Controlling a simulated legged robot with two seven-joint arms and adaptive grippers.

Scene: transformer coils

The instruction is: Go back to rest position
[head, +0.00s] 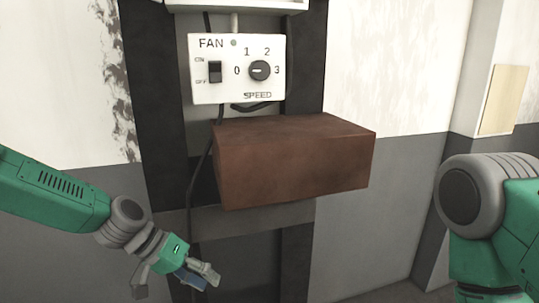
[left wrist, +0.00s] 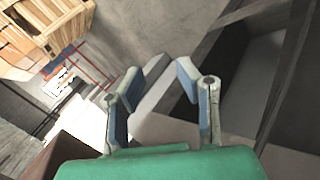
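My left gripper (head: 174,279) is low at the left of the head view, in front of the dark panel and below the brown block. In the left wrist view its two fingers (left wrist: 159,78) stand apart with nothing between them. It is open and empty, and touches nothing that I can see. My right arm (head: 500,215) shows at the right edge of the head view; its gripper is out of view. The white fan control box (head: 225,90) carries a dark switch (head: 215,71) and a round speed knob (head: 260,70). Neither arm is at the box.
A reddish-brown block (head: 290,165) juts out from the dark panel under the fan box, between my two arms. A dark cable (head: 197,170) hangs beside it. Walls stand on both sides. A wooden crate (left wrist: 45,25) shows in the left wrist view.

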